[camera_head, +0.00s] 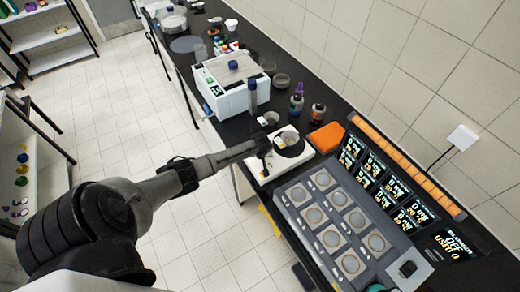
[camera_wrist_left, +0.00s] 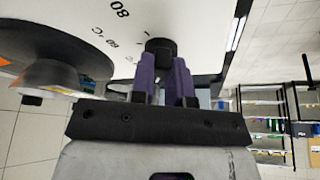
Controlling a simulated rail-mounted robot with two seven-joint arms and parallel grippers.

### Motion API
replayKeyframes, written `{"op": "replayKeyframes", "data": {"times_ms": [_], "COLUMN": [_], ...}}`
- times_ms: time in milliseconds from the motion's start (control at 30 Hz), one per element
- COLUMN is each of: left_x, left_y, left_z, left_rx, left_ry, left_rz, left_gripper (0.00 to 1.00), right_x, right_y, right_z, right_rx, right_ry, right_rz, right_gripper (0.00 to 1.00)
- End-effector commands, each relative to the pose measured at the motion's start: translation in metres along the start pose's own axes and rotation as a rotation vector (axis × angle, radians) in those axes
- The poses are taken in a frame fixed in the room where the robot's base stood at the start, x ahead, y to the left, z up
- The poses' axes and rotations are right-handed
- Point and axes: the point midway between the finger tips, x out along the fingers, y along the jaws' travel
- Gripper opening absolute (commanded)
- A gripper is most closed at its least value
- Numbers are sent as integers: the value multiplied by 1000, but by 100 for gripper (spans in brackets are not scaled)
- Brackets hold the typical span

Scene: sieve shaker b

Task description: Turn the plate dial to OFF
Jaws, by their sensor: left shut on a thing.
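The hot plate (camera_head: 263,173) is a white unit with a dark round top, on the black bench in the middle of the head view. The plate dial (camera_wrist_left: 160,47) is a small dark knob on its white front, seen in the left wrist view. Printed marks, including 80 and 60 °C, curve beside the dial. My left gripper (camera_wrist_left: 163,72) has purple fingers shut on the dial, one on each side. In the head view my left gripper (camera_head: 262,146) hides the dial. The dial's pointer and any OFF mark cannot be made out. My right gripper is not in view.
A glass beaker (camera_head: 288,138) stands on the hot plate. An orange box (camera_head: 326,137) and dark bottles (camera_head: 318,112) are behind it. A grey panel of round pads (camera_head: 335,225) lies to its right, and a white machine (camera_head: 233,82) stands farther back.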

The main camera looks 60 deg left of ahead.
Motion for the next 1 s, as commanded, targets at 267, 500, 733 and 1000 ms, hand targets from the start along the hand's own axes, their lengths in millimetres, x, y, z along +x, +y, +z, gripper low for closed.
{"op": "replayKeyframes", "data": {"times_ms": [267,500,733,1000], "left_x": [-1,0,0,1], "left_y": [2,2,2,2], "left_z": [0,-1,0,-1], "left_rx": [-155,-224,-247,-249], "left_ry": [-2,-1,0,1], "left_rz": [-63,-91,-102,-102], "left_gripper": [0,0,0,0], "right_x": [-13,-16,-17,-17], "right_y": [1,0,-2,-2], "right_z": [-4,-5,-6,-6], "right_rx": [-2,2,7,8], "right_ry": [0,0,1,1], "right_rz": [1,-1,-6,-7], "right_gripper": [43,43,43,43]}}
